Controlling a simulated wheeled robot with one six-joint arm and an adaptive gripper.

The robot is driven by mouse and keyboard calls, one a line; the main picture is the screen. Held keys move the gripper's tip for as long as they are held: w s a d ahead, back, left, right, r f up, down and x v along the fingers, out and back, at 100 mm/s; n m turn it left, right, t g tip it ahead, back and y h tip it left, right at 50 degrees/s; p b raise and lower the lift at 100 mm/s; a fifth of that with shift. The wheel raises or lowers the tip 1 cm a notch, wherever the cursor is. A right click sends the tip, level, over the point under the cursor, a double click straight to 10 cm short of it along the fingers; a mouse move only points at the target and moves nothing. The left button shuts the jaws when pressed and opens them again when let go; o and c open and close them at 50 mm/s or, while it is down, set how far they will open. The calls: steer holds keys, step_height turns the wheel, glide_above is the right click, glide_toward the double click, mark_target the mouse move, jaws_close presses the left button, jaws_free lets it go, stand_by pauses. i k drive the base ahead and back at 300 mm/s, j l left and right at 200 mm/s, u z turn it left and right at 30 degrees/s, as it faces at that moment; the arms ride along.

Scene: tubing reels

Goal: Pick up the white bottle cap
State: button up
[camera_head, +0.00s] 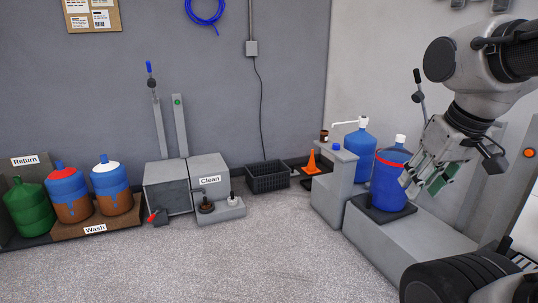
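A white bottle cap (400,139) sits on the neck of a large blue bottle (388,188) with a red band, standing upright on a dark pad at the right.
A grey pedestal (331,198) holds a blue cap (336,146) and a small dark jar. Behind it stands a blue bottle (361,143) with a white spout. A black crate (267,177) and an orange cone (312,162) are by the wall. The middle floor is clear.

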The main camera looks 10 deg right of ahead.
mark_target(400, 138)
steer(key=i, duration=0.85)
steer(key=i+j, duration=0.15)
steer(key=i, duration=0.7)
steer(key=i+l+z, duration=0.15)
steer(key=i+z, duration=0.7)
steer(key=i+j+z, duration=0.1)
steer(key=i+z, duration=0.15)
steer(key=z, duration=0.15)
steer(key=i+z, duration=0.55)
steer(key=i, duration=0.15)
